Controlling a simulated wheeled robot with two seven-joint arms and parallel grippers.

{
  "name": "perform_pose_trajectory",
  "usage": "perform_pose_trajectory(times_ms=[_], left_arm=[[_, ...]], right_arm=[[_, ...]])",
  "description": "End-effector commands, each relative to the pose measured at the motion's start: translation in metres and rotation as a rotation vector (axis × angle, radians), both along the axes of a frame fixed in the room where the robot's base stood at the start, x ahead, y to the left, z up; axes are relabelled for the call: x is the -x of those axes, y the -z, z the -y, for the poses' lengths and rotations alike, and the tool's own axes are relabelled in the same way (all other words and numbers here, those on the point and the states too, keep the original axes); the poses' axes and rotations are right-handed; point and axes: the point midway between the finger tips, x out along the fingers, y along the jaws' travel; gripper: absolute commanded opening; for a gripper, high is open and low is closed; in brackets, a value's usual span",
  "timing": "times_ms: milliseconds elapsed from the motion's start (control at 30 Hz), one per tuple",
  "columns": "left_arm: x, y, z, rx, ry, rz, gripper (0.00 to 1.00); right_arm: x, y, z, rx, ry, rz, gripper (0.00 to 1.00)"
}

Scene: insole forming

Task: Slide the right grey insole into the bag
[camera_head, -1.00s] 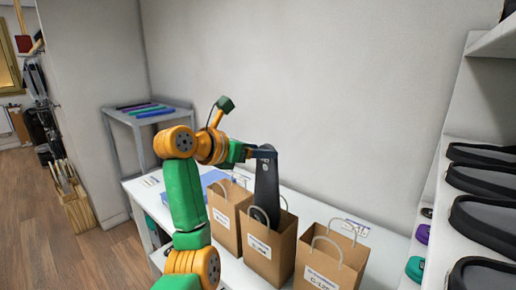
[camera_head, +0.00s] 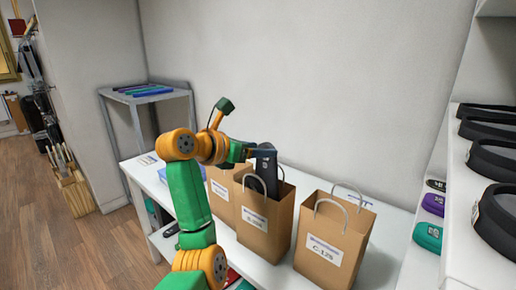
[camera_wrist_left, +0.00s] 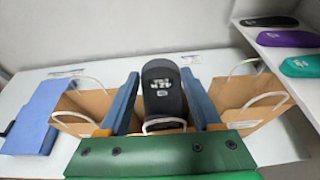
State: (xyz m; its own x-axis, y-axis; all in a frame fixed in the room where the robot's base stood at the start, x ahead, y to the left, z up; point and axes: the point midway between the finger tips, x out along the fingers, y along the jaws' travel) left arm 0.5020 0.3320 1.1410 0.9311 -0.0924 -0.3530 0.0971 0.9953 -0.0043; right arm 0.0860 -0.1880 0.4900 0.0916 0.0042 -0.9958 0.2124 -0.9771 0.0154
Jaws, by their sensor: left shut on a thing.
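A dark grey insole (camera_head: 266,172) stands upright with its lower part hidden inside the middle brown paper bag (camera_head: 262,228). Its top end sticks out above the bag's rim. My left gripper (camera_head: 256,153) is shut on the insole near its top, above the bag. In the left wrist view the insole (camera_wrist_left: 163,92) shows between the two blue fingers, its printed end toward the camera, with the bag's white handle in front of it. My right gripper is not in view.
Another bag (camera_head: 330,245) stands close on the right and one (camera_head: 219,185) on the left, all on a white table (camera_head: 385,245). A shelf (camera_head: 455,190) with black trays and coloured insoles is at the right. A blue object (camera_wrist_left: 35,118) lies left of the bags in the wrist view.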

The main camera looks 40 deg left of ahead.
Motion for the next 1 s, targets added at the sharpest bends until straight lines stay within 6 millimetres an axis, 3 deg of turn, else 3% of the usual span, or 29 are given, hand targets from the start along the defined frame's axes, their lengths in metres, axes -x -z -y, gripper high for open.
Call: perform_pose_trajectory(times_ms=[167,200,300,567,800,1000], left_arm=[[0.000,0.000,0.000,0.000,0.000,0.000,0.03],[0.000,0.000,0.000,0.000,0.000,0.000,0.76],[0.000,-0.001,0.000,0.000,0.000,0.000,1.00],[0.004,-0.002,-0.001,0.000,-0.001,0.002,1.00],[0.050,-0.021,-0.008,-0.005,-0.009,0.001,1.00],[0.066,-0.026,-0.008,-0.002,-0.003,-0.001,1.00]], right_arm=[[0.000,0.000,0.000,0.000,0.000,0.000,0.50],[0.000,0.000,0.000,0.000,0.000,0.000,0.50],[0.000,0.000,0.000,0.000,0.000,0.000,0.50],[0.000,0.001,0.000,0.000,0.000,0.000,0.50],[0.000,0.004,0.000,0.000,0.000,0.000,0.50],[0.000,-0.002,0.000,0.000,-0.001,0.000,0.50]])
